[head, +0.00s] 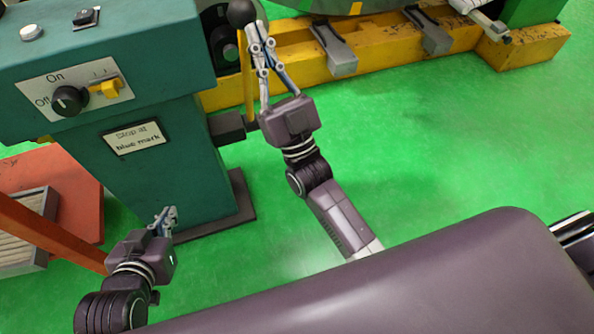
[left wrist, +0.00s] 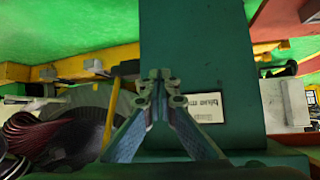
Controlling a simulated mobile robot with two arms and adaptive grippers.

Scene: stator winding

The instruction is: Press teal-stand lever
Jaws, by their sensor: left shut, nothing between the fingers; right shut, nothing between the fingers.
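The teal stand (head: 165,170) fills the left of the head view, and its column also shows in the left wrist view (left wrist: 195,40). On its right side a lever, a thin yellow rod with a black ball knob (head: 241,12), rises from a dark block (head: 228,127). My right gripper (head: 255,32) is shut and empty, with its fingertips right beside the rod just under the knob; I cannot tell whether they touch. My left gripper (head: 168,212) is shut and empty, low in front of the stand's column. Its closed fingers show in the left wrist view (left wrist: 158,78).
The stand's panel has a black On/Off knob (head: 68,100) and a yellow switch (head: 105,88). A "blue mark" sign (head: 134,138) is below. A yellow machine base (head: 380,50) runs behind. A red platform (head: 70,185) is at left. The green floor at right is clear.

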